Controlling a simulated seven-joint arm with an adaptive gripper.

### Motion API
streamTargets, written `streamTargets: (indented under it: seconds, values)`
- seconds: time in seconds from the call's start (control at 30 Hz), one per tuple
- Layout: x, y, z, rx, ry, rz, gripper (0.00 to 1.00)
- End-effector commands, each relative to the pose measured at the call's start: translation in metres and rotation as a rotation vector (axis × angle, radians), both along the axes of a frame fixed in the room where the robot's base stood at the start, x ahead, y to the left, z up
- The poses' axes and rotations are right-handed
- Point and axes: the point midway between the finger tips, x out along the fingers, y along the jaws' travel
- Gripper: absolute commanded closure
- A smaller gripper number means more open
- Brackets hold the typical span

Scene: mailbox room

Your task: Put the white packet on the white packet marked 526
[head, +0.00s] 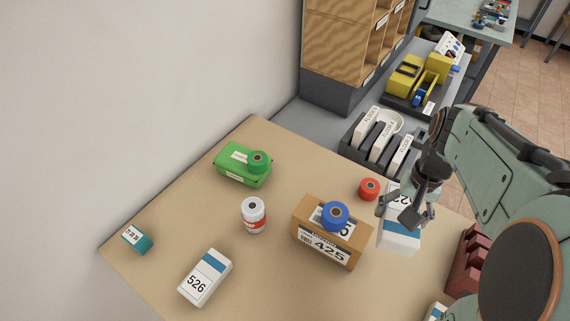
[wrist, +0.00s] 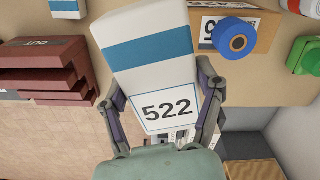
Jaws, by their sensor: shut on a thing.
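My gripper (head: 405,212) is shut on a white packet (head: 400,242) at the right side of the table. In the wrist view this packet (wrist: 150,75) has a blue band and the number 522, and a finger lies along each side of it. In the head view it is partly hidden by my gripper. The white packet marked 526 (head: 197,284) lies on the table at the front left, with a blue band at its far end. Nothing lies on it. My gripper is well to the right of it.
A brown 425 box (head: 318,250) with a blue roll (head: 335,216) on top stands between my gripper and packet 526. Another white packet (head: 436,312) shows at the bottom edge.

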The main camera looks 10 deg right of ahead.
Motion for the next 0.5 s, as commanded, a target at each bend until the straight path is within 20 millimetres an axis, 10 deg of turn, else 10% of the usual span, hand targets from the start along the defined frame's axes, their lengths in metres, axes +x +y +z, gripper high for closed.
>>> streamTargets:
  seconds: [0.27,0.5]
  values:
    - [0.02,0.113,0.001,0.007,-0.005,0.428,0.74]
    - [-0.016,0.227,0.001,0.004,-0.002,0.918,0.74]
